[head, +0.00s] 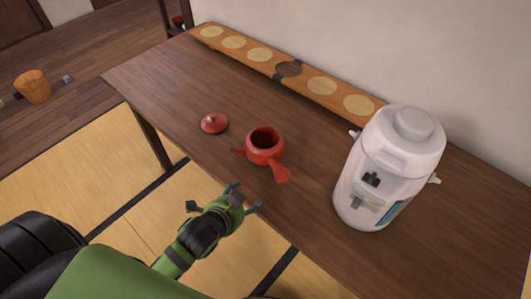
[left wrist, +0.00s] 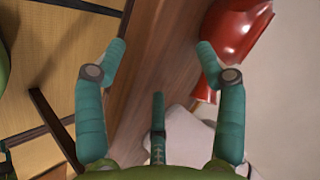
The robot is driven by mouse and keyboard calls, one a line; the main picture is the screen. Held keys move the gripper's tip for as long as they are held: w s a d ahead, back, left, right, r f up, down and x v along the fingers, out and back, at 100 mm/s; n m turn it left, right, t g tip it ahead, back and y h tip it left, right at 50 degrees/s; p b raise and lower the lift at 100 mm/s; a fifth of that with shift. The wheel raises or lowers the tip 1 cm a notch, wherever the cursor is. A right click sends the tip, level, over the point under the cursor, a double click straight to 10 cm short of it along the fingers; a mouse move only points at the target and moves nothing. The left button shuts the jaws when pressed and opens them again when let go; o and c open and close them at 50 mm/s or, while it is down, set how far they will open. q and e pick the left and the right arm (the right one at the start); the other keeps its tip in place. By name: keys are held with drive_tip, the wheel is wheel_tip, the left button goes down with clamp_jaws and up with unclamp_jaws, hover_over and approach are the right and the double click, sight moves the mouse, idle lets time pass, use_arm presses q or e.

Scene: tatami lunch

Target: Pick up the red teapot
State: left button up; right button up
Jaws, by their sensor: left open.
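The red teapot (head: 263,148) stands upright and open on the dark wooden table (head: 330,171). Its handle points toward the front right and its spout toward the left. Its round red lid (head: 215,123) lies apart on the table to the left. My left gripper (head: 240,197) is open and empty at the table's front edge, in front of the teapot and not touching it. In the left wrist view the teal fingers (left wrist: 160,62) are spread wide, and part of the red teapot (left wrist: 235,30) shows beyond the right finger. My right gripper is not in view.
A large white water dispenser (head: 388,165) stands on the table to the right. A long wooden board with round inlays (head: 320,84) lies along the wall. The table left of the lid is clear. A wooden bucket (head: 33,87) stands on the floor at far left.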

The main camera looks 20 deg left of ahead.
sight(261, 157)
use_arm(q)
drive_tip(key=w+r+m+t, duration=0.1)
drive_tip(key=m, duration=0.1)
drive_tip(key=w+d+r+m+t+h, duration=0.1)
drive_tip(key=m, duration=0.1)
drive_tip(key=w+d+r+m+t+h, duration=0.1)
drive_tip(key=w+m, duration=0.1)
drive_tip(key=m, duration=0.1)
drive_tip(key=shift+w+d+r, duration=0.1)
drive_tip(key=shift+w+d+r+m+t+h, duration=0.1)
drive_tip(key=shift+w+d+m+t+h, duration=0.15)
drive_tip(key=shift+m+h, duration=0.2)
drive_tip(key=shift+w+d+m+t, duration=0.1)
drive_tip(key=shift+w+m+t, duration=0.1)
drive_tip(key=shift+m+t, duration=0.05)
drive_tip(key=x, duration=0.6)
drive_tip(key=shift+w+d, duration=0.15)
drive_tip(key=shift+w, duration=0.1)
clamp_jaws()
